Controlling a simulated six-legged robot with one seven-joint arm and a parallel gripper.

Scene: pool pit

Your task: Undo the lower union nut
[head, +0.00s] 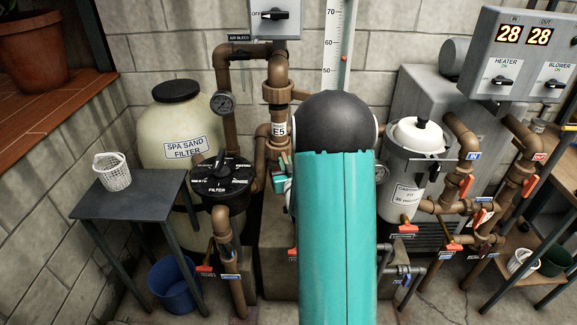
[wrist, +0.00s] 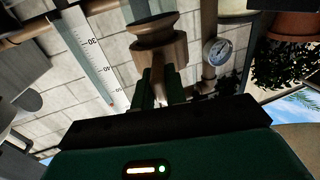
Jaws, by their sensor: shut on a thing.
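My gripper (head: 280,167) is beside this pipe lower down, mostly hidden behind my teal arm. In the wrist view, which is upside down, the green fingers of my gripper (wrist: 160,90) are shut on a brown fitting, which I take as the lower union nut (wrist: 161,53). The exact contact is dark and partly covered by the fingers.
A pressure gauge (head: 222,105) is left of the pipe. The sand filter (head: 177,125) and black filter valve (head: 221,180) stand left, the white cartridge filter (head: 405,185) right. A table (head: 130,205) bears a white basket (head: 112,172). A blue bucket (head: 173,285) stands beneath.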

